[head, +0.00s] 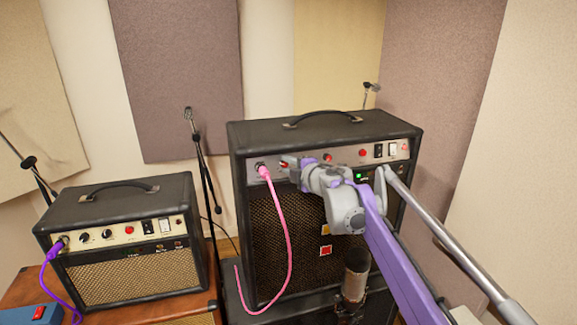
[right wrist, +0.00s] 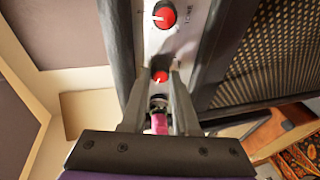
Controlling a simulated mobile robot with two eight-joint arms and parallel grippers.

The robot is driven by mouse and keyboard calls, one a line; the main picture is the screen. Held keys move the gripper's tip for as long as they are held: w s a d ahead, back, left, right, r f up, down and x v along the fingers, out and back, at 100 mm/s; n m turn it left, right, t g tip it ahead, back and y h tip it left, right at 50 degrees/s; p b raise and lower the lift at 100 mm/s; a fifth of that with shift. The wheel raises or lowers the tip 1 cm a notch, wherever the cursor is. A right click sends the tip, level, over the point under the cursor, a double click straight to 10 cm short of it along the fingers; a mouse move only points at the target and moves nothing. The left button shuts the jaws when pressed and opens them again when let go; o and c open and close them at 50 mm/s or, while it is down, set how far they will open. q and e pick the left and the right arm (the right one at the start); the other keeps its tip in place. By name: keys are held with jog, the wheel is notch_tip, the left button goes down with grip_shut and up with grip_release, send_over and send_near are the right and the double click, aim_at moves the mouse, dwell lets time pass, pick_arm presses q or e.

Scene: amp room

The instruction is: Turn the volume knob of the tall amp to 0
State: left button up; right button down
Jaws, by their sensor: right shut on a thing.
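The tall amp (head: 315,130) is a black cabinet with a pale control panel, standing at the centre of the head view. My right gripper (head: 291,165) is at the left end of that panel. In the right wrist view its two fingers (right wrist: 162,80) are shut on a small red knob (right wrist: 160,76), the volume knob, one finger on each side. The knob's pointer and scale are mostly hidden. Another red knob (right wrist: 164,14), marked tone, sits beyond it with a white pointer line. My left gripper is not in view.
A pink cable (head: 287,240) is plugged in beside the held knob; its plug (right wrist: 158,122) shows between the fingers. A microphone (head: 355,275) stands before the amp's grille. A smaller amp (head: 125,195) with a purple cable (head: 50,265) is at left. A mic stand (head: 203,165) stands between them.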

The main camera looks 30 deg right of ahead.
jog(key=n, duration=0.3)
jog(key=shift+r+n+g, duration=0.1)
jog(key=shift+n+g, duration=0.2)
jog(key=shift+g, duration=0.1)
jog(key=n, duration=0.2)
jog(key=shift+n+h, duration=0.3)
jog(key=shift+h, duration=0.1)
jog(key=shift+a+n+g, duration=0.1)
jog(key=shift+n+g, duration=0.3)
jog(key=shift+n, duration=0.7)
jog(key=shift+n+g+h+b, duration=0.3)
jog(key=shift+n+h+b, duration=0.2)
jog(key=shift+n, duration=1.1)
jog(key=c, duration=0.7)
grip_release()
jog(key=shift+r, duration=0.1)
jog(key=shift+o, duration=0.2)
